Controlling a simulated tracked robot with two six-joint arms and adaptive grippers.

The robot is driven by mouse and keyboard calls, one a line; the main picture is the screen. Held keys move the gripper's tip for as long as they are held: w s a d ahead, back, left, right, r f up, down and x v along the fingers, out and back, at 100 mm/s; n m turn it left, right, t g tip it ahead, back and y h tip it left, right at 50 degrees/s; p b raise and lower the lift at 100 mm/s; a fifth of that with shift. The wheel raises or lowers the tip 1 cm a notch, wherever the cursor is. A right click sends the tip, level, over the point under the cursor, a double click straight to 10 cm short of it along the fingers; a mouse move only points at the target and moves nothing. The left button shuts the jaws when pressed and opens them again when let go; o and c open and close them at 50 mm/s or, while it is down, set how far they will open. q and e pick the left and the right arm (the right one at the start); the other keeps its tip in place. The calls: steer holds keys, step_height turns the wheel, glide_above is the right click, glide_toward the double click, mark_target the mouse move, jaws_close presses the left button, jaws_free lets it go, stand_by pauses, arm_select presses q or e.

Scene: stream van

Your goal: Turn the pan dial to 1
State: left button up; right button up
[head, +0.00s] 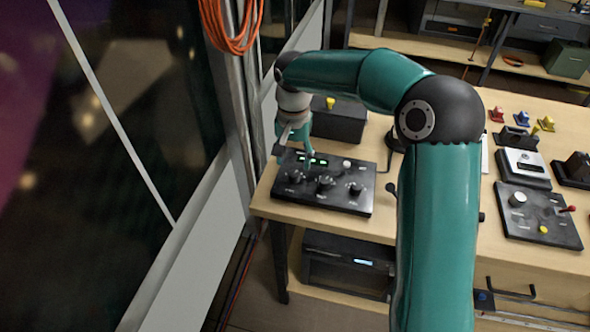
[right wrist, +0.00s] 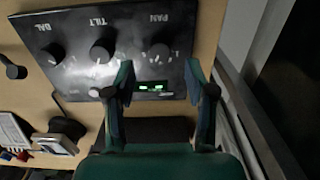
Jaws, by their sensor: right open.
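The black control panel (head: 338,199) lies on the wooden bench, with three round dials in a row. The pan dial (head: 295,177) is the leftmost in the head view. In the right wrist view the panel is upside down and the pan dial (right wrist: 159,53) sits under its PAN label, with pale scale marks around it. I cannot read its setting. My right gripper (head: 295,157) is over the panel's left end. In the right wrist view its fingers (right wrist: 160,70) are spread wide, one to each side of the pan dial, with nothing between them. My left gripper is not in view.
The tilt dial (right wrist: 103,51) and balance dial (right wrist: 52,54) are beside the pan dial. A green-lit display (right wrist: 150,87) and a white knob (head: 347,163) are on the panel. A black box (head: 340,121) stands behind it. The van wall (head: 232,195) is close on the left.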

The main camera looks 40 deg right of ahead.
mark_target(294, 173)
steer(key=shift+f, duration=2.5)
steer(key=c, duration=1)
steer(key=shift+d, duration=0.3)
jaws_close()
steer(key=shift+w+a, duration=0.1)
steer(key=shift+a, duration=0.15)
